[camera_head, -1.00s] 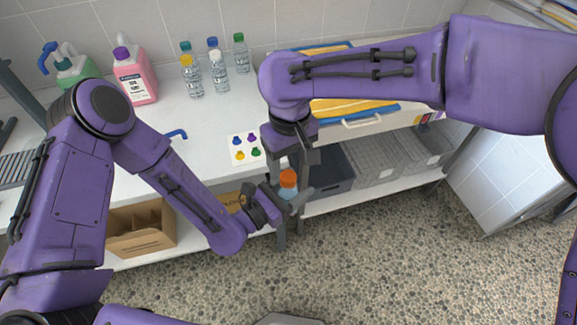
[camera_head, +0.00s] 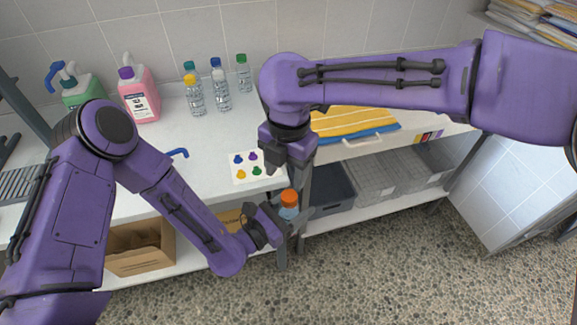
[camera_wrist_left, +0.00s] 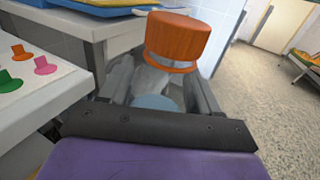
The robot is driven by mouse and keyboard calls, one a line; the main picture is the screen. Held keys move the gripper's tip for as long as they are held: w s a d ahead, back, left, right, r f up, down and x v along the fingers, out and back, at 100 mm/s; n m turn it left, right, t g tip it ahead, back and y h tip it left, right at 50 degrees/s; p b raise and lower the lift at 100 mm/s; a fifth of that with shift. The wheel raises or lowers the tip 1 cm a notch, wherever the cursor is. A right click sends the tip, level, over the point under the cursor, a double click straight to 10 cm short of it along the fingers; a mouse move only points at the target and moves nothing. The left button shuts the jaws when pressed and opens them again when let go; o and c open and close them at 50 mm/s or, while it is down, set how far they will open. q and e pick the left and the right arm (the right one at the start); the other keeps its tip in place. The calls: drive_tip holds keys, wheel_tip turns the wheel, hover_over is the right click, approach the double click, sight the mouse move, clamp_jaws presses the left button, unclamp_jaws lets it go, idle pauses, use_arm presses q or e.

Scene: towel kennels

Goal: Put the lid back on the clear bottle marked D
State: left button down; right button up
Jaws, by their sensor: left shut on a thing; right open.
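My left gripper (camera_head: 290,222) is shut on a clear bottle (camera_head: 288,213) and holds it upright in front of the table edge. An orange lid (camera_head: 289,197) sits at the bottle's mouth; it is large in the left wrist view (camera_wrist_left: 180,38). Whether it is fully seated I cannot tell. An orange band shows just under the lid, and a pale blue part (camera_wrist_left: 155,102) lower on the bottle. No letter D is readable. My right gripper (camera_head: 286,160) is open above the lid, apart from it.
Several capped bottles (camera_head: 220,95) stand at the back of the white table (camera_head: 195,150), beside pink and green jugs. A card with coloured pegs (camera_head: 258,168) lies near the front edge. Below are a cardboard box (camera_head: 140,255) and grey bins. A yellow-striped towel (camera_head: 350,122) lies at right.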

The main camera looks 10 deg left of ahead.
sight(289, 195)
drive_tip(key=n, duration=0.6)
drive_tip(key=shift+w+d+r+n, duration=0.1)
drive_tip(key=shift+r+n, duration=0.15)
drive_tip(key=shift+n, duration=0.05)
drive_tip(key=n, duration=0.3)
drive_tip(key=shift+d, duration=0.1)
drive_tip(key=n, duration=0.4)
drive_tip(key=shift+d+n+h, duration=0.1)
drive_tip(key=shift+n+h, duration=0.2)
drive_tip(key=shift+n, duration=0.1)
drive_tip(key=shift+f, duration=4)
